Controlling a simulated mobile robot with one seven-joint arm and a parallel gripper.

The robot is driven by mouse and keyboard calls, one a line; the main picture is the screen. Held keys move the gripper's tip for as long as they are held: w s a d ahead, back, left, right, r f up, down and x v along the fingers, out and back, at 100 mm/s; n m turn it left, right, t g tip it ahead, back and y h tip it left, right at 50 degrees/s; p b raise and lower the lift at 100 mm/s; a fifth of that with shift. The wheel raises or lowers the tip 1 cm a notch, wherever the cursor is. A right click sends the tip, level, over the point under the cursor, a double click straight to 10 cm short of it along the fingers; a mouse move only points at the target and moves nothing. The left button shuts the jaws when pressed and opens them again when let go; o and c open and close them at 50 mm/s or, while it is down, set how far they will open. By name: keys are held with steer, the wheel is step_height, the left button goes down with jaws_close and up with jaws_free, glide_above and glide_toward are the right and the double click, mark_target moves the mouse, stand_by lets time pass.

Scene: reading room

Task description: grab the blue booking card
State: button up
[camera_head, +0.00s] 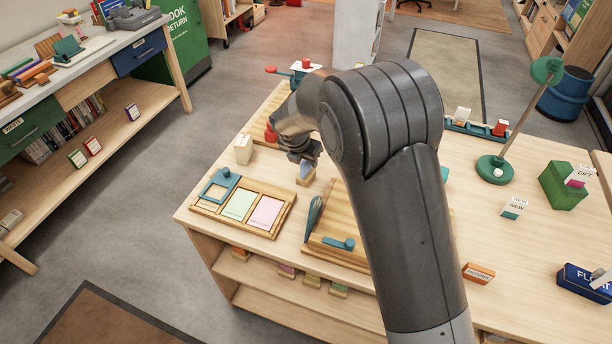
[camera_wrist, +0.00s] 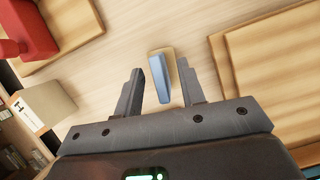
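The blue booking card (camera_head: 307,171) stands in a small wooden holder (camera_head: 304,181) on the table, just below my gripper (camera_head: 304,158) in the head view. In the wrist view, the blue card (camera_wrist: 159,80) shows as a pale blue upright piece with the wooden holder (camera_wrist: 169,56) behind it. My gripper (camera_wrist: 160,72) is open, with one finger on each side of the card. A gap shows between the card and the left finger; the right finger is closer, and I cannot tell whether it touches.
A cream block (camera_head: 243,150) stands left of my gripper. A wooden tray (camera_head: 283,222) with green and pink cards lies at the table's left front. A stepped wooden board (camera_head: 325,225) is close by on the right. A red piece (camera_wrist: 38,30) shows at the wrist view's upper left.

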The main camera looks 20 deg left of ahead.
steer(key=shift+x, duration=1.1)
steer(key=shift+c, duration=0.6)
jaws_close()
